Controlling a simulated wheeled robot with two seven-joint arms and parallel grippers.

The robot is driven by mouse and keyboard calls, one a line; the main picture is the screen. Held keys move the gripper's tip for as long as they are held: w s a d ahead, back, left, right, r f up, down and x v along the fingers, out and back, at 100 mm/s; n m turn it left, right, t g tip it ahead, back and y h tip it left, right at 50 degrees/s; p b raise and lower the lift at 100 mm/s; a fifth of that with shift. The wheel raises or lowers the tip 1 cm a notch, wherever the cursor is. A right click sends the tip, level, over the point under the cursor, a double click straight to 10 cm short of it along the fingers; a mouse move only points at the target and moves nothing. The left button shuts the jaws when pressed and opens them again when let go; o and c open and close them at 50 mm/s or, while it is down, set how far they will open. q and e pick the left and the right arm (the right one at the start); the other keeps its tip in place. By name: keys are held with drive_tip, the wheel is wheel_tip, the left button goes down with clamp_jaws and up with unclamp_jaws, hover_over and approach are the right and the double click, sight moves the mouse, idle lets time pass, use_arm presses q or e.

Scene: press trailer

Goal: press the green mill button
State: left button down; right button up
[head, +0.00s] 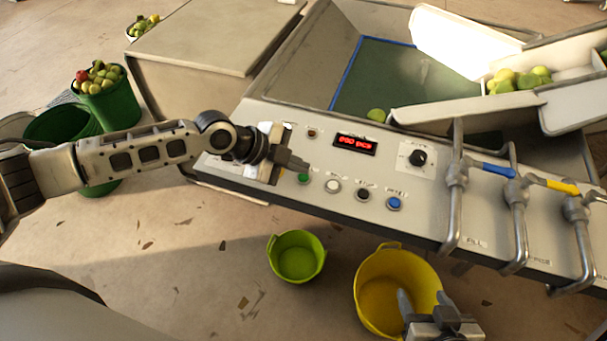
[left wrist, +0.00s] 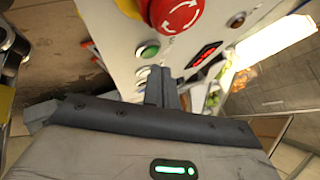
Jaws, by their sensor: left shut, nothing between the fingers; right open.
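The green button (head: 304,178) sits at the left end of a row of buttons on the sloped front panel (head: 285,112). It also shows in the left wrist view (left wrist: 149,51), up and left of my fingertips. My left gripper (head: 303,165) is shut and empty. Its tips are at the panel, close above the green button in the head view; I cannot tell a touch. My right gripper (head: 426,303) is open and empty, low over the yellow bucket. The button labels are too small to read.
A red emergency stop (left wrist: 175,14) is near the green button. White (head: 332,186), black (head: 362,194) and blue (head: 394,203) buttons sit to its right. A dial (head: 417,158), red display (head: 355,143) and pipes with valves (head: 514,205) are further right. Buckets, green (head: 297,261) and yellow (head: 372,292), stand below.

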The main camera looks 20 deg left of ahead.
idle(0.3)
use_arm(q)
drive_tip(key=shift+f+b, duration=0.4)
drive_tip(key=shift+b, duration=0.05)
idle(0.5)
drive_tip(key=shift+f+b, duration=0.4)
drive_tip(key=shift+r, duration=0.1)
idle(0.5)
drive_tip(key=shift+r+p, duration=0.6)
drive_tip(key=shift+r, duration=0.05)
